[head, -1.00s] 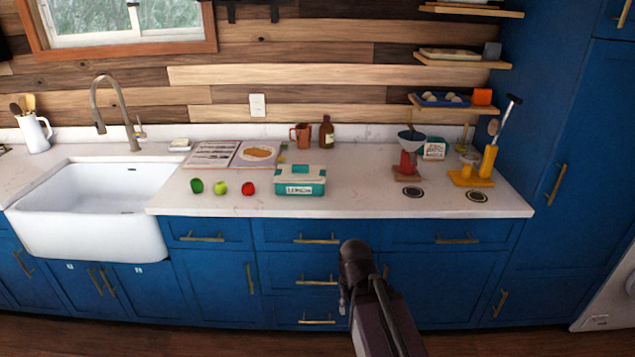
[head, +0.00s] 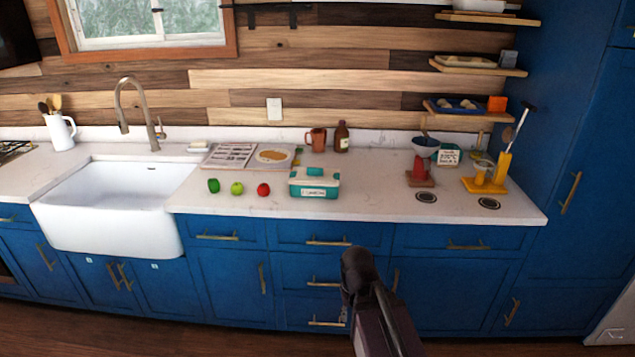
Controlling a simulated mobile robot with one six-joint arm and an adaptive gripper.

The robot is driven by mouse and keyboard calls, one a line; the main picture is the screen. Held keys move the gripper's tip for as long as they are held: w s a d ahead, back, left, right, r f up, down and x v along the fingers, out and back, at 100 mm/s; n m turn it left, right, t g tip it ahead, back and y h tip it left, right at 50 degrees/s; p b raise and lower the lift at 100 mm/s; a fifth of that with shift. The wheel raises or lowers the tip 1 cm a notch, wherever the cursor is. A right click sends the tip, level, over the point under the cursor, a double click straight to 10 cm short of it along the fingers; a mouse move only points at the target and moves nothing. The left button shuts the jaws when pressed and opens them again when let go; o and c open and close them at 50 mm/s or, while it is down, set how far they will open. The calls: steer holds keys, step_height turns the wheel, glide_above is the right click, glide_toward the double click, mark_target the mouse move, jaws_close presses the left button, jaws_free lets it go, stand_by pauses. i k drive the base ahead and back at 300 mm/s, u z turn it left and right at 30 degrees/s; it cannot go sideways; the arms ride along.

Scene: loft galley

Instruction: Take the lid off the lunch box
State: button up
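The lunch box (head: 314,190) stands on the white counter, right of the sink and near the front edge. It is teal and cream with a label on its front. Its lid (head: 315,178) is on top, cream with a teal middle part. My arm reaches up from the bottom of the head view, in front of the drawers and below the counter edge. My gripper (head: 352,296) is at its far end, small and dark, and I cannot tell whether its fingers are open or shut. It is well apart from the lunch box.
A green pepper (head: 214,186), a green apple (head: 237,189) and a red item (head: 263,190) lie left of the box. Behind are an open book (head: 251,156), a copper mug (head: 317,140) and a brown bottle (head: 341,137).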

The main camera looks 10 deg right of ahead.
mark_target(308, 176)
steer(key=u, duration=0.1)
steer(key=i, duration=0.95)
steer(key=u, duration=0.8)
steer(key=k, duration=0.5)
steer(key=u, duration=0.1)
